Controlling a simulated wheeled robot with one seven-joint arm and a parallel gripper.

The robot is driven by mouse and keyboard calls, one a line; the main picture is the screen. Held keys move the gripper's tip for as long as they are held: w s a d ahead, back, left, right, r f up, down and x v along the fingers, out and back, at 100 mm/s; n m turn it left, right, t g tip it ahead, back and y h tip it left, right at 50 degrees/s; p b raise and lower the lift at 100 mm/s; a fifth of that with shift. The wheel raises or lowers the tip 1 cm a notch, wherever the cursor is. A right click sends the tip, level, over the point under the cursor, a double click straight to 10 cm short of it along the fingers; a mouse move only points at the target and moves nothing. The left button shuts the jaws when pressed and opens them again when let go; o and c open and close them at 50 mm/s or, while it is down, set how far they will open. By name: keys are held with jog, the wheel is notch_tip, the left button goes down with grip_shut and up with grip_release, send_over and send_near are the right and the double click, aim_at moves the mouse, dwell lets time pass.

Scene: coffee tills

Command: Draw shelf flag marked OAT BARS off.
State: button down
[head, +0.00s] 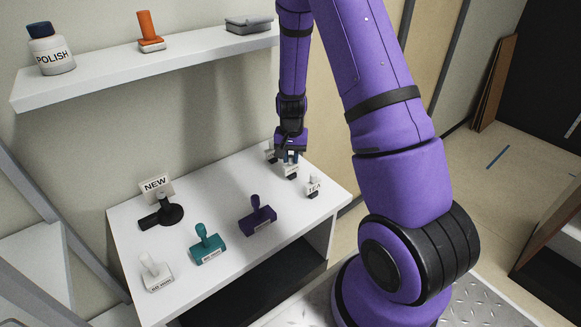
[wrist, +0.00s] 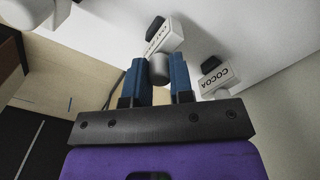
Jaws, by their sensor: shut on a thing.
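My gripper (wrist: 163,88) is over the far right part of the white shelf top, pointing down in the head view (head: 290,155). Its blue fingers are shut on the grey knob of a white shelf flag (wrist: 168,38). That flag's lettering is tilted and too small to read surely. The flag shows just below my fingers in the head view (head: 291,171). It seems to be at the shelf top, but I cannot tell whether it touches it. A flag marked COCOA (wrist: 216,82) is close beside it, apart from my fingers. A flag marked TEA (head: 313,187) stands nearer the right edge.
The white shelf top (head: 225,188) also bears a purple stamp (head: 258,216), a teal stamp (head: 207,244), a white stamp (head: 154,273) and a black holder with a NEW sign (head: 157,187). An upper shelf (head: 110,80) holds a POLISH bottle (head: 52,52).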

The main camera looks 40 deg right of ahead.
jog(key=shift+r, duration=0.25)
jog(key=shift+r, duration=2.5)
